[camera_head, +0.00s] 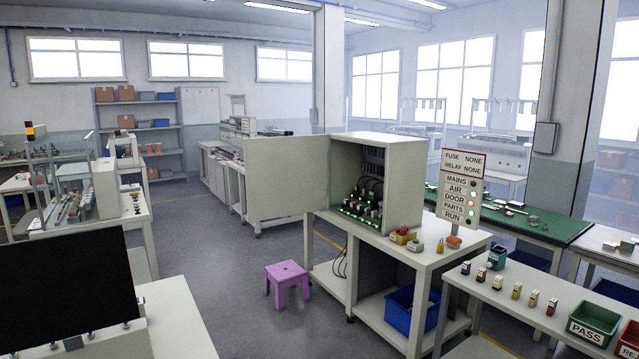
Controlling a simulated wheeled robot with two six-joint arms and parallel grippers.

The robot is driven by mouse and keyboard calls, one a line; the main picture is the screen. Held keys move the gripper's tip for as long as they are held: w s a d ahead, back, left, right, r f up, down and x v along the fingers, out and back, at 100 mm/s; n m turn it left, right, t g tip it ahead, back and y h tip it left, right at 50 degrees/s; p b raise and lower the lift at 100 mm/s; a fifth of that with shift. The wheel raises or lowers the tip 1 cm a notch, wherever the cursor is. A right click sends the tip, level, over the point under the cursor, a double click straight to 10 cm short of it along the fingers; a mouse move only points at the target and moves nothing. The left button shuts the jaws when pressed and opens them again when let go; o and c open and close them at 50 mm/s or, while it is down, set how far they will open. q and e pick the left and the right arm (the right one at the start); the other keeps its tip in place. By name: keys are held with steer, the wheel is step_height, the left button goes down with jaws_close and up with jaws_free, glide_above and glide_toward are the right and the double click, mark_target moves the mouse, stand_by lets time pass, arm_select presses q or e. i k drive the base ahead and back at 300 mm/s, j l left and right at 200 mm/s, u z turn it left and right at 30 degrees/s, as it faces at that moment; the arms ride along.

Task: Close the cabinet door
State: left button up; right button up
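The grey-white cabinet (409,165) stands on a white workbench right of the middle. Its door (287,177) stands wide open, swung out to the left from the cabinet's left edge. Inside the cabinet are dark cables and a row of connectors with green lights (362,210). Neither of my grippers is in view.
A purple stool (287,275) stands on the floor below the open door. A sign panel (461,190) with indicator lights stands right of the cabinet. A blue bin (402,308) sits on the bench's lower shelf. Open floor lies left of the bench.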

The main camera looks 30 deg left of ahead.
mark_target(285, 177)
steer(key=i+u, duration=0.1)
steer(key=i, duration=0.85)
steer(key=i+u, duration=0.35)
steer(key=i, duration=0.2)
steer(key=i+u, duration=0.4)
steer(key=i, duration=0.2)
steer(key=i+l+u, duration=0.35)
steer(key=i, duration=0.15)
steer(key=i+j+u, duration=0.2)
steer(key=i+u, duration=0.2)
steer(key=i, duration=0.5)
steer(key=i+u, duration=0.45)
steer(key=i, duration=0.45)
steer(key=i+u, duration=0.2)
steer(key=i, duration=0.25)
steer(key=i+u, duration=0.2)
steer(key=i, duration=0.25)
steer(key=i+l+u, duration=0.15)
steer(key=i, duration=0.35)
steer(key=i+l+u, duration=0.2)
steer(key=i, duration=0.25)
steer(key=i+j, duration=0.15)
steer(key=i, duration=0.75)
steer(key=i+j, duration=0.15)
steer(key=i, duration=0.75)
steer(key=i+j+z, duration=0.15)
steer(key=i+z, duration=0.2)
steer(key=i, duration=0.3)
steer(key=z, duration=3.65)
